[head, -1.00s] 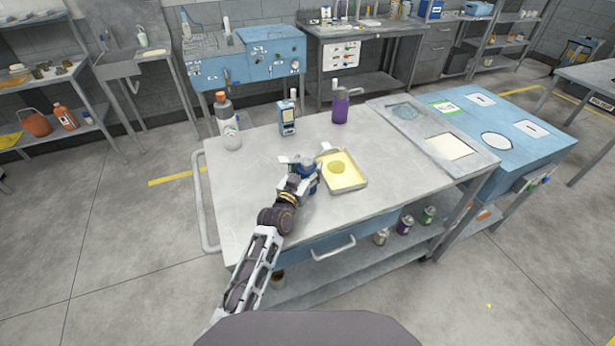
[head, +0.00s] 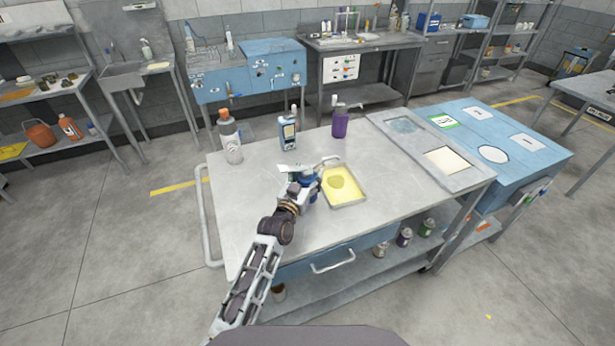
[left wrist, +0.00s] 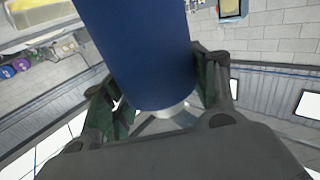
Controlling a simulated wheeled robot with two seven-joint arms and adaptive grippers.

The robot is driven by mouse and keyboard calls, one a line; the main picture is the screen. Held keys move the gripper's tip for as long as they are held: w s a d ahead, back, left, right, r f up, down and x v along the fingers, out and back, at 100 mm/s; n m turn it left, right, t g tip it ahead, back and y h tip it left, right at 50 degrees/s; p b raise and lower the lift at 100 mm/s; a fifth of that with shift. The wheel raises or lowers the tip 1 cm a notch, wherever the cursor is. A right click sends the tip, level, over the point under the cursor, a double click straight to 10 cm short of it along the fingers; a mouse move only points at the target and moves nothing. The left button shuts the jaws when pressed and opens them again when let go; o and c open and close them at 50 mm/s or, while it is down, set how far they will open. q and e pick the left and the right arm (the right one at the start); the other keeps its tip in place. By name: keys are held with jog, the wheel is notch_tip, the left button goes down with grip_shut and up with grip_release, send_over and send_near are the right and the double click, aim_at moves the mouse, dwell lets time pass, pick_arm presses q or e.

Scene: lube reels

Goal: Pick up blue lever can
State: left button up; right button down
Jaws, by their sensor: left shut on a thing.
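The blue lever can (head: 309,191) is mostly hidden behind my left gripper in the head view. In the left wrist view the can's blue body (left wrist: 140,45) fills the upper middle, with a pale end between the fingers. My left gripper (head: 300,183) is shut on it, over the cart top just left of the yellow tray. In the left wrist view the gripper's fingers (left wrist: 160,95) press on both sides of the can. I cannot tell from the head view how high the can is above the cart top. My right gripper is not in view.
A yellow tray (head: 358,198) lies just right of the gripper. A clear bottle with an orange cap (head: 230,140), a blue handheld device (head: 288,133) and a purple bottle (head: 340,124) stand at the back of the cart top (head: 255,190). Its front left is clear.

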aim_at(308, 170)
pick_arm(q)
jog(key=shift+r+p, duration=1.9)
jog(key=shift+r, duration=0.4)
jog(key=shift+r+p, duration=0.7)
jog(key=shift+r, duration=0.5)
